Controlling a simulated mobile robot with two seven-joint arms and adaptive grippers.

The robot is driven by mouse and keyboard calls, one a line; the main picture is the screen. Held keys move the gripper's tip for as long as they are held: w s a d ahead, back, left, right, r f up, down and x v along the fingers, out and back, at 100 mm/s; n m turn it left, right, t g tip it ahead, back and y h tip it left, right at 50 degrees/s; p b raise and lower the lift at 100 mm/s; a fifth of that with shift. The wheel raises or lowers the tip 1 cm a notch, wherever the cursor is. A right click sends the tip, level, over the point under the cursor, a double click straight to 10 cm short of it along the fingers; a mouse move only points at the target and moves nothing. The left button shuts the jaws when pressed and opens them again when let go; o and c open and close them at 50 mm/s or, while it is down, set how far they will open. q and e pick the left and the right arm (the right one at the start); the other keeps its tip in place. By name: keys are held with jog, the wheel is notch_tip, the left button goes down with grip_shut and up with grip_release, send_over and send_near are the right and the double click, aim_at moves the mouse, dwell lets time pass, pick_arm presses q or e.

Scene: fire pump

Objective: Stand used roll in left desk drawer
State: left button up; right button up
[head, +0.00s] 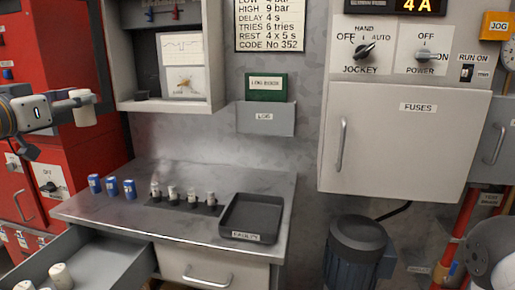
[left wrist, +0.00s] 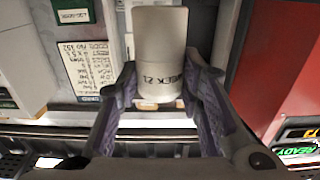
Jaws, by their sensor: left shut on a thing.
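My left gripper (head: 76,98) is at the upper left of the head view, well above the desk and in front of the red cabinet. It is shut on a white used roll (head: 83,112), which is held roughly upright. In the left wrist view the roll (left wrist: 160,50) sits between the two fingers, with black lettering that reads like "WEEK 21". The left desk drawer (head: 112,262) is pulled open at the lower left, below the roll. White rolls (head: 61,275) stand in it, partly cut off by the frame's bottom edge. My right gripper is not in view.
The grey desk (head: 130,212) holds several blue cylinders (head: 112,187), a row of small pale items (head: 190,196) in dark holders and a black tray (head: 250,217). A closed drawer (head: 205,268) is to the right. The open recorder cabinet (head: 215,100) hangs above the desk.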

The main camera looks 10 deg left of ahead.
pick_arm(q)
jog(key=s+d+f+m+g+h, duration=0.1)
jog(key=d+f+m+h, duration=0.25)
jog(key=d+f, duration=0.45)
jog(key=s+d+f+m+g+h, duration=0.2)
jog(key=d+f+h, duration=0.2)
jog(key=f, duration=0.8)
jog(key=s+d+f+m+g+h, duration=0.2)
jog(key=s+d+f, duration=0.2)
jog(key=s+d, duration=0.2)
jog(key=s+d+f+m+g+h, duration=0.2)
jog(key=s+d+f+h, duration=0.1)
jog(key=s+d+f, duration=0.2)
jog(key=s+d, duration=0.2)
jog(key=d, duration=0.2)
jog(key=shift+s, duration=0.3)
jog(key=shift+a+h, duration=0.1)
jog(key=shift+h, duration=0.15)
